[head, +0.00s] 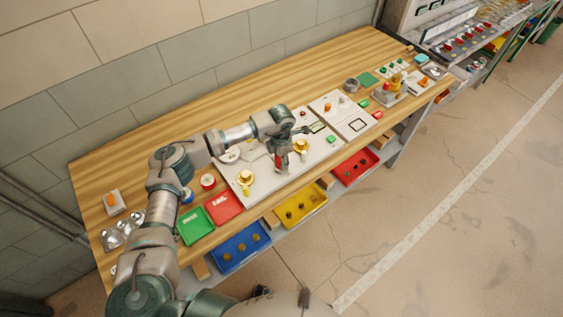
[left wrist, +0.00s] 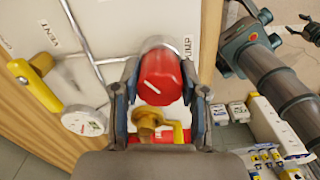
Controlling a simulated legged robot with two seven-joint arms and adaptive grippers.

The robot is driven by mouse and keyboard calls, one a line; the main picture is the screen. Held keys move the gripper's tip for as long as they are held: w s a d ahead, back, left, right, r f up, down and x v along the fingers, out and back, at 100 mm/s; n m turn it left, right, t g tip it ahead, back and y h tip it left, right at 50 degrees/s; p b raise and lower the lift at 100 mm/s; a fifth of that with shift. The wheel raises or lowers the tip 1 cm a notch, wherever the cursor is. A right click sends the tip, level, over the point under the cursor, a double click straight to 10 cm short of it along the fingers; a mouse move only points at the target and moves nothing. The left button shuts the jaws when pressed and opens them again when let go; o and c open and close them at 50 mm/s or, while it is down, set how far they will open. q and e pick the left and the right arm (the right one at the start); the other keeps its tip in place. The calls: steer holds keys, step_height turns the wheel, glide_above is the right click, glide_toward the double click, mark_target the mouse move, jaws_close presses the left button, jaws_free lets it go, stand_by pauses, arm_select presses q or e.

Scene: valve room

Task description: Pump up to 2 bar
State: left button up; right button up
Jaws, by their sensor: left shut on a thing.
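My left gripper (head: 285,158) is over the front part of the white board (head: 320,150) on the bench. It is shut on the red pump knob (left wrist: 161,77), which sits between its two fingers beside a PUMP label in the left wrist view. A yellow valve handle (left wrist: 38,82) is near the VENT label at the left. A round white gauge (left wrist: 84,120) lies on the board; its reading is too small to tell. A brass valve with a yellow lever (left wrist: 150,122) shows just below the knob. My right gripper cannot be made out.
A green tray (head: 194,226) and a red tray (head: 224,207) lie left of the board. Blue (head: 238,246), yellow (head: 300,203) and red bins (head: 355,167) are below the bench edge. Other fixtures stand farther right. The bench's back strip is clear.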

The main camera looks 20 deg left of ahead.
arm_select(q)
steer(key=shift+m, duration=0.4)
stand_by(0.3)
steer(key=o, duration=1.1)
steer(key=shift+o, duration=0.2)
steer(key=shift+a, duration=0.1)
step_height(320, 180, up, 12)
steer(key=shift+w+f, duration=0.1)
steer(key=shift+f, duration=0.05)
